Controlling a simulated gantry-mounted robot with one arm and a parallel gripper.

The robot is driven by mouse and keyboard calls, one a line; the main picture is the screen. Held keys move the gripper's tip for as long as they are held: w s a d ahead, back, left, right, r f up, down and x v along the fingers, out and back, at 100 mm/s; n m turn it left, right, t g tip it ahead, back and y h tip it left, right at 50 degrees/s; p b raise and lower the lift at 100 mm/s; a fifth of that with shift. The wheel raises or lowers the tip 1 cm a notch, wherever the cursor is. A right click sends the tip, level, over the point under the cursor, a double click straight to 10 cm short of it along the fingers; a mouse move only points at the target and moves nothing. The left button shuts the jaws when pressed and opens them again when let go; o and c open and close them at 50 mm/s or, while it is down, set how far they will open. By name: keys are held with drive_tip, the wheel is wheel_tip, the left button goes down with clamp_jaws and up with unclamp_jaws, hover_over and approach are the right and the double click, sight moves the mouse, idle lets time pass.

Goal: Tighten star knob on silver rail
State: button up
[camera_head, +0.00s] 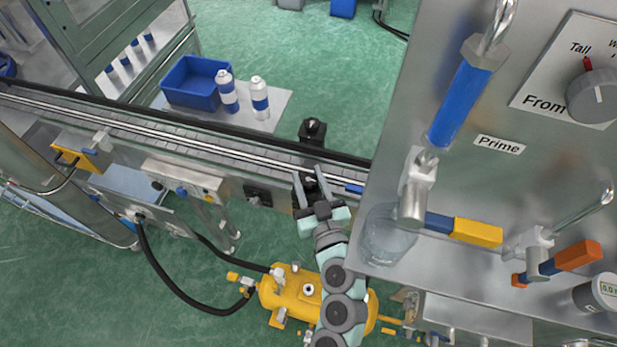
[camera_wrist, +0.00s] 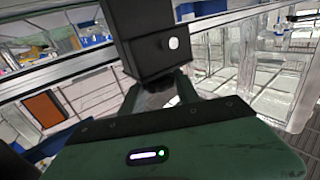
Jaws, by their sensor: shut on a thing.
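The silver rail (camera_head: 200,135) runs across the head view, from the upper left to the control panel at the right. A black bracket (camera_head: 313,132) stands on the rail; in the wrist view its dark block (camera_wrist: 155,45) with a pale round spot fills the top middle. My gripper (camera_head: 310,176) is at the near side of the rail, just below this bracket. Its fingers close around a small greyish part, the star knob (camera_wrist: 155,99), below the block. The fingers and block hide most of the knob, so its star shape cannot be made out.
The control panel (camera_head: 480,190), with levers and a dial, stands close on the right; a clear cylinder (camera_head: 386,238) is at its left edge. A yellow tank (camera_head: 300,295) is below my arm. A blue bin (camera_head: 193,82) and two white-blue cans (camera_head: 260,97) stand beyond the rail.

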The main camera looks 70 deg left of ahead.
clamp_jaws()
